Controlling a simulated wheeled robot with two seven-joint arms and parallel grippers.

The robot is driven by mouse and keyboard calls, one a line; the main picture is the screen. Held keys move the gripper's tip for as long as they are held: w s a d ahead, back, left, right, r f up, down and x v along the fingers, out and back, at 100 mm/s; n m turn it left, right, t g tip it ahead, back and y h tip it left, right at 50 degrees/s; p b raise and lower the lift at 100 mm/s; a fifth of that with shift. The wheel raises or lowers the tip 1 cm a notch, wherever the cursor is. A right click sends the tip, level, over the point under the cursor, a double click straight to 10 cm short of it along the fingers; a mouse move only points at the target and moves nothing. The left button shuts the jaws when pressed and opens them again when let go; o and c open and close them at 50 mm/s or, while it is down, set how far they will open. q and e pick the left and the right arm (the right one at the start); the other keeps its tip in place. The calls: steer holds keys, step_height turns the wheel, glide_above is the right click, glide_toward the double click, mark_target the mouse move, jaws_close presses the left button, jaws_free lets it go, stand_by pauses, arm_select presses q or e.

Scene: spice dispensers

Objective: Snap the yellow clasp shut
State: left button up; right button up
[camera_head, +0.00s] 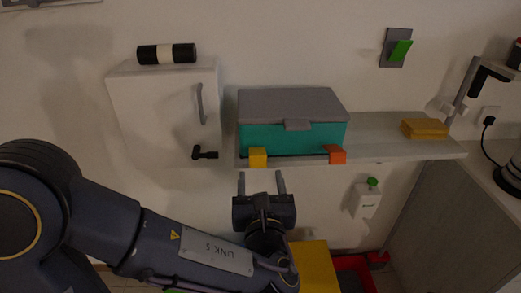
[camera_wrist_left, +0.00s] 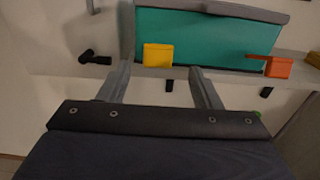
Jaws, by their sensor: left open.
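The yellow clasp (camera_head: 258,157) is a small block at the lower left front of a teal box (camera_head: 290,138) with a grey lid (camera_head: 290,104). In the left wrist view the yellow clasp (camera_wrist_left: 158,55) shows ahead, between the lines of my fingers. An orange clasp (camera_head: 335,154) sits at the box's lower right front. My left gripper (camera_head: 262,184) is open and empty, just below and in front of the yellow clasp, with its fingers pointing at the shelf. It also shows in the left wrist view (camera_wrist_left: 160,88). I see no contact. My right gripper is out of view.
The box stands on a wall shelf (camera_head: 385,148), with folded yellow cloths (camera_head: 424,128) at its right end. A white cabinet (camera_head: 165,112) with a black lever (camera_head: 205,153) is to the left. A yellow block (camera_head: 314,265) and a red tray (camera_head: 355,265) are below.

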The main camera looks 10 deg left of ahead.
mark_target(258, 163)
arm_select(q)
steer(key=w, duration=0.3)
steer(key=w+a+p, duration=0.1)
steer(key=w, duration=0.2)
steer(key=shift+w+a, duration=0.2)
steer(key=shift+w, duration=0.05)
